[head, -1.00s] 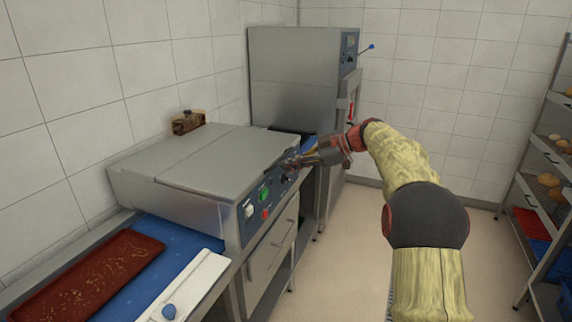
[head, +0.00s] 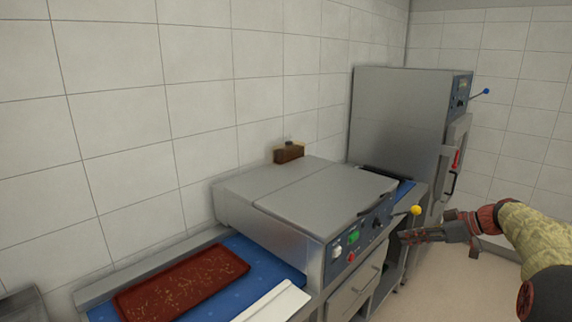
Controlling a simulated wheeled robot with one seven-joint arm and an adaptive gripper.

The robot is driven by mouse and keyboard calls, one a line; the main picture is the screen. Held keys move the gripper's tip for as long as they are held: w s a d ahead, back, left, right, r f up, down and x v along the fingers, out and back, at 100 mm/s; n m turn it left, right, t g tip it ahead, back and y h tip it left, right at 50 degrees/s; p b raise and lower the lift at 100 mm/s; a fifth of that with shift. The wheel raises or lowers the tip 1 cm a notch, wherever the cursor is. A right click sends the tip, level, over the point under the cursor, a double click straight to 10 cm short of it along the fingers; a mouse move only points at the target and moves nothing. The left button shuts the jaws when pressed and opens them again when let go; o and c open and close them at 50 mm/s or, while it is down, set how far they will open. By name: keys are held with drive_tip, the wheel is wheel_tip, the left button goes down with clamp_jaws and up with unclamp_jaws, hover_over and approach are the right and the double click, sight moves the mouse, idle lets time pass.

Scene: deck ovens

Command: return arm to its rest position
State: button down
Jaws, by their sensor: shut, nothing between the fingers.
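My gripper (head: 408,237) shows in the head view at the right, in front of the steel machine's control panel (head: 358,238). Its fingers are together and hold nothing. My arm reaches in from the right edge, its wrist red and its sleeve yellowish. The gripper looks apart from the panel, near a yellow ball knob (head: 416,210) at the panel's right end. The knob stands just above the fingers. Whether they touch cannot be told.
A blue worktop (head: 262,259) bears a reddish-brown tray (head: 180,288) and a white board (head: 275,303). A tall steel oven (head: 400,115) with a red-handled door stands behind. A small brown box (head: 289,152) sits by the wall. Floor is free at the lower right.

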drive_tip(key=s+f+m+g+h, duration=0.1)
drive_tip(key=s+f+m+h, duration=0.1)
drive_tip(key=s+f+m, duration=0.4)
drive_tip(key=s+a+f+m+g+h, duration=0.2)
drive_tip(key=s+a+m, duration=0.25)
drive_tip(key=s, duration=0.35)
drive_tip(key=s+a+r+h+p, duration=0.1)
drive_tip(key=s+a+r, duration=0.1)
drive_tip(key=s+a, duration=0.3)
drive_tip(key=s+a+r+t+h+p, duration=0.1)
drive_tip(key=s+a, duration=0.4)
drive_tip(key=s, duration=0.8)
drive_tip(key=s+a+r+h+p, duration=0.1)
drive_tip(key=s+a+r+h, duration=0.2)
drive_tip(key=s, duration=0.6)
wheel_tip(320, 180, up, 2)
drive_tip(key=shift+a+r+n+t, duration=0.15)
drive_tip(key=shift+a+n+t, duration=0.25)
drive_tip(key=shift+a, duration=0.5)
